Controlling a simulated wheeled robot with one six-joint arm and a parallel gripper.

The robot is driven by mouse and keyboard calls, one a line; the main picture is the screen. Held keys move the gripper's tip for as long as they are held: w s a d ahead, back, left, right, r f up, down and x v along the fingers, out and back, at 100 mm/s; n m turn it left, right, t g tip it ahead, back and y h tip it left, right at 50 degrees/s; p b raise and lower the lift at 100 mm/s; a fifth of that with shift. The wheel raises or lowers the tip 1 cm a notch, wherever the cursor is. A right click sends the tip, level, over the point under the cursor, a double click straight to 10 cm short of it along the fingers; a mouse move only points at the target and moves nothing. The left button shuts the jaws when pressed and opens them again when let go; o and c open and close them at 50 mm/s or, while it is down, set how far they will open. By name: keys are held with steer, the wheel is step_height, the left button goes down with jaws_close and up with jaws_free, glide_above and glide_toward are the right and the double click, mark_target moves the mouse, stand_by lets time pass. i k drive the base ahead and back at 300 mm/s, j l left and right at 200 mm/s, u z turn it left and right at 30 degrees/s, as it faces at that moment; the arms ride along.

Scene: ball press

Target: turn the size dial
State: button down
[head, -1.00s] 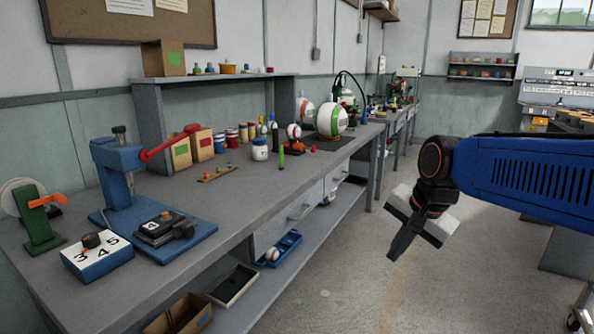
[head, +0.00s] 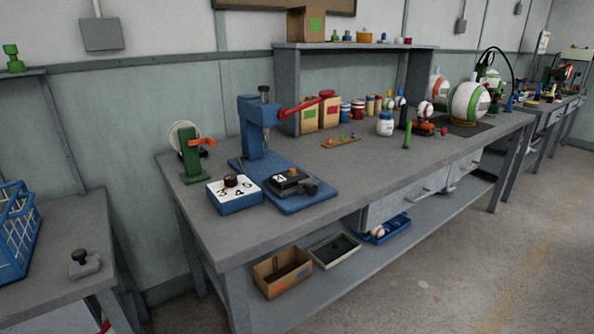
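The size dial is a dark knob (head: 231,181) on top of a small blue box with a white face (head: 238,195). The face carries the numbers 3, 4 and 5. The box sits at the left front of the grey workbench (head: 370,176). Which number the knob points to is too small to tell. To its right stands the blue press (head: 253,130) with a red lever (head: 300,106), and on its base lies a black block (head: 285,181) marked with what looks like a 4. My gripper is not in view.
A green stand with a pale disc (head: 189,152) is just behind the dial box. Left is another table (head: 55,245) with a blue wire basket (head: 17,235). Cardboard box (head: 282,270) and trays lie on the lower shelf. Floor at right front is clear.

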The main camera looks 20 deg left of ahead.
mark_target(230, 181)
steer(key=k+u, duration=0.1)
steer(key=u, duration=1.35)
